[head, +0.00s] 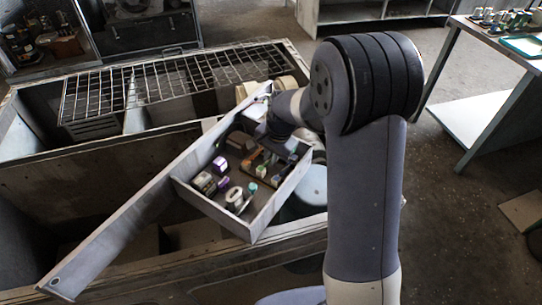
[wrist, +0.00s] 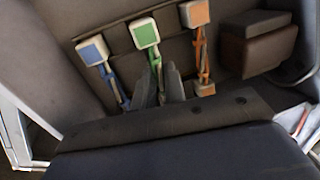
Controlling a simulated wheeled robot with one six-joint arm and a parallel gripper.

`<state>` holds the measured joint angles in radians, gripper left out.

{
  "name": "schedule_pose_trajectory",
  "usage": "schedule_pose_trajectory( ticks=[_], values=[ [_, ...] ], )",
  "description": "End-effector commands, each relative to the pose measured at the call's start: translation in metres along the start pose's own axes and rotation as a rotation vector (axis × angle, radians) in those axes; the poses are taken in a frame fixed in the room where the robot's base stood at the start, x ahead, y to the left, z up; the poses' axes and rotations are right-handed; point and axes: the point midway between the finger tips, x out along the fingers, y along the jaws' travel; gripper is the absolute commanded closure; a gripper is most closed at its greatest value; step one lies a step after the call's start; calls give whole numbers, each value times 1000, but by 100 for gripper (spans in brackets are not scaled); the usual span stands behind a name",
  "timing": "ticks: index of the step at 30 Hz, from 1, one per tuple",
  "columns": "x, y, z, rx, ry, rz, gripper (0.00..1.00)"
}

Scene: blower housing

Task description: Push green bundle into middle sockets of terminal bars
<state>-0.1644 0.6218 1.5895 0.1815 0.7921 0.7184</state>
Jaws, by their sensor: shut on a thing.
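The green bundle (wrist: 145,34) has a square green-faced, pale-edged end and thin strands running down in the wrist view. My gripper (wrist: 160,88) is shut on its strands, with the grey fingertips on either side. A blue bundle (wrist: 94,50) lies to its left and an orange bundle (wrist: 195,14) to its right, roughly parallel. The lower ends of the green and blue bundles are hidden behind the fingers and my dark gripper body. I cannot clearly make out the terminal bars or their sockets. In the head view my arm's wrist hangs over the open housing box (head: 213,206).
A brown block (wrist: 257,42) stands right of the orange bundle. In the head view, purple (head: 219,164) and other small parts lie in the box. A long pale panel (head: 120,226) runs along its left side, and a wire rack (head: 170,80) lies behind.

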Motion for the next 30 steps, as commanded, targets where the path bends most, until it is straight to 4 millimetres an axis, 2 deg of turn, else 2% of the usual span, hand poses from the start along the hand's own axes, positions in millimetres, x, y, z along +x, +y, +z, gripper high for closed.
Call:
schedule_pose_trajectory(
  ticks=[9,10,19,26,30],
  values=[
    [7,1,0,0,0,0,100],
    [7,1,0,0,0,0,87],
    [6,1,0,0,0,0,63],
    [6,1,0,0,0,0,63],
    [-5,0,-1,0,2,-3,63]
  ],
)
